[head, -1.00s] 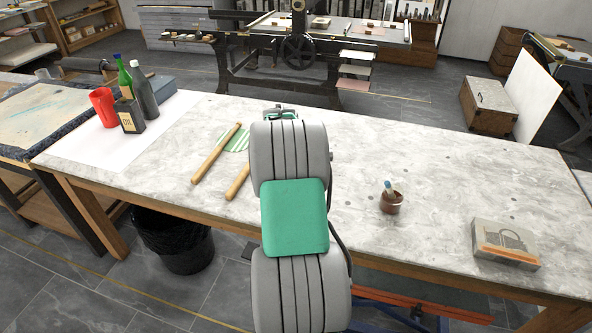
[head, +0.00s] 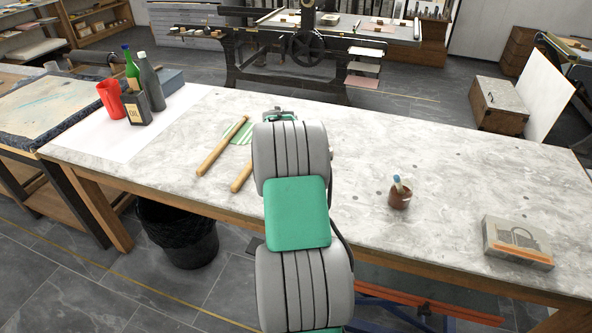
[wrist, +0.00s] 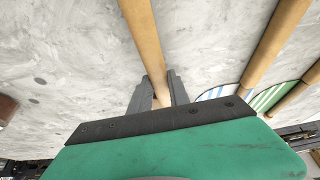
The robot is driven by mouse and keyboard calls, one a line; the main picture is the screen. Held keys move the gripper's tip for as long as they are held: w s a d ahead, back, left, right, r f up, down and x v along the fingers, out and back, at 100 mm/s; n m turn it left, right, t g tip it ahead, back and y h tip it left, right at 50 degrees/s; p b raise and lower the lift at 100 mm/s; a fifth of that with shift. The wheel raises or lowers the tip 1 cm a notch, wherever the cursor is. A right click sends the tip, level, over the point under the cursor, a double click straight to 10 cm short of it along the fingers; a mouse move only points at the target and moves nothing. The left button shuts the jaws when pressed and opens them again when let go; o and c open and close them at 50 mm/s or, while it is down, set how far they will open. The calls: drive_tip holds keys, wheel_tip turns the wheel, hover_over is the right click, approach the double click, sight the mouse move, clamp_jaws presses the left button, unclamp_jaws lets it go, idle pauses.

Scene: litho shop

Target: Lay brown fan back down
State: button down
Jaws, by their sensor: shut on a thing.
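In the wrist view my gripper (wrist: 159,88) is shut on a long, plain tan-brown stick (wrist: 142,32), which I take to be the folded brown fan. It passes between the two dark fingers and runs out of the top of the picture. No spread leaf shows on it. Whether it touches the worktop or hangs just above it, I cannot tell. In the head view my gripper (head: 280,113) is mostly hidden behind my own arm over the marble worktop (head: 385,155), and the held stick does not show.
Two similar sticks (head: 223,146) (head: 241,179) lie left of my arm, by a green-and-white striped rounded piece (head: 240,136). A brown pot (head: 399,196) and a boxed block (head: 517,242) are to the right. Bottles (head: 151,88) and a red jug (head: 110,98) stand far left.

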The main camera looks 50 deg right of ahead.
drive_tip(key=shift+w+a+f+b, duration=0.1)
drive_tip(key=shift+w+f+b, duration=0.15)
drive_tip(key=shift+f, duration=0.25)
drive_tip(key=shift+w+a+f+b, duration=0.1)
drive_tip(key=shift+f+b, duration=0.1)
drive_tip(key=shift+f, duration=0.25)
drive_tip(key=c, duration=1.2)
unclamp_jaws()
drive_tip(key=shift+o, duration=0.2)
drive_tip(key=v, duration=0.8)
drive_tip(key=shift+s+d, duration=0.1)
